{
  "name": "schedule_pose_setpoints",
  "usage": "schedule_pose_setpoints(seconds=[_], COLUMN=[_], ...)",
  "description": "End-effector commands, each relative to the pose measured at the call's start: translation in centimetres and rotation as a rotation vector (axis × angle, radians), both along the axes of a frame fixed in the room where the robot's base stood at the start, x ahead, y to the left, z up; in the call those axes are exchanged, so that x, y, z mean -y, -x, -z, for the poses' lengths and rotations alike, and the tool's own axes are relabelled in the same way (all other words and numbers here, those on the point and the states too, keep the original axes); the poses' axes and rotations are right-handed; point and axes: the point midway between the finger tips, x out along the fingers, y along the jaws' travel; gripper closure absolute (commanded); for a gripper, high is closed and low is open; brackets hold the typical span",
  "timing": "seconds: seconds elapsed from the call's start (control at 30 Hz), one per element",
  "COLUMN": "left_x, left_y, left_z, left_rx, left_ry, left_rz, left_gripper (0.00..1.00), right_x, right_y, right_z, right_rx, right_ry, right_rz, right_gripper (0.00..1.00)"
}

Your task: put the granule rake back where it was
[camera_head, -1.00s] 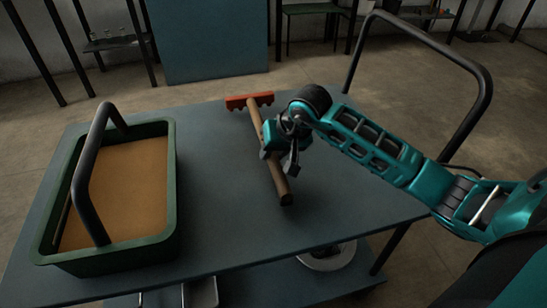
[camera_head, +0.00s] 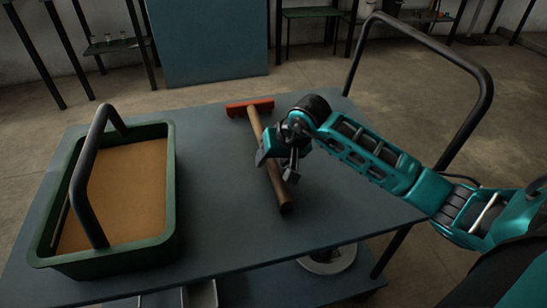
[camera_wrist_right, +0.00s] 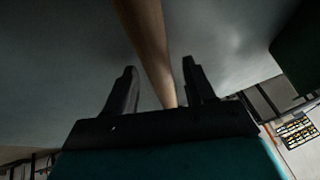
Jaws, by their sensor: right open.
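The granule rake has a red head and a brown wooden handle (camera_head: 272,177). It lies on the blue-grey table top (camera_head: 225,215), head toward the far edge, handle end toward me. My right gripper (camera_head: 287,165) is over the middle of the handle. In the right wrist view, its two fingers (camera_wrist_right: 160,88) are open, with the handle (camera_wrist_right: 148,40) running between them and a gap on each side. The gripper and wrist hide part of the handle in the head view. My left gripper is not in view.
A green tray (camera_head: 170,190) of tan granules with a black arched handle (camera_head: 85,180) stands on the table's left. A black rail (camera_head: 485,85) rises at the table's right. The table between tray and rake is clear.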

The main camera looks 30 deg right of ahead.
Motion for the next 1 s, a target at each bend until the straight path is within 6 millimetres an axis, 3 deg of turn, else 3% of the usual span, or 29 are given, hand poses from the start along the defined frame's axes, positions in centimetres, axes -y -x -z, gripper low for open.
schedule_pose_setpoints(seconds=[0.6, 1.0], left_x=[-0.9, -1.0], left_y=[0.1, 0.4], left_z=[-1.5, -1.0], left_rx=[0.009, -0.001], left_ry=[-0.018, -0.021], left_rz=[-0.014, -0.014], left_gripper=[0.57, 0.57], right_x=[1.3, 1.4], right_y=[4.9, 5.6], right_z=[-9.7, -10.7], right_rx=[0.001, 0.0], right_ry=[0.002, 0.0], right_rz=[0.0, 0.001], right_gripper=[0.46, 0.46])
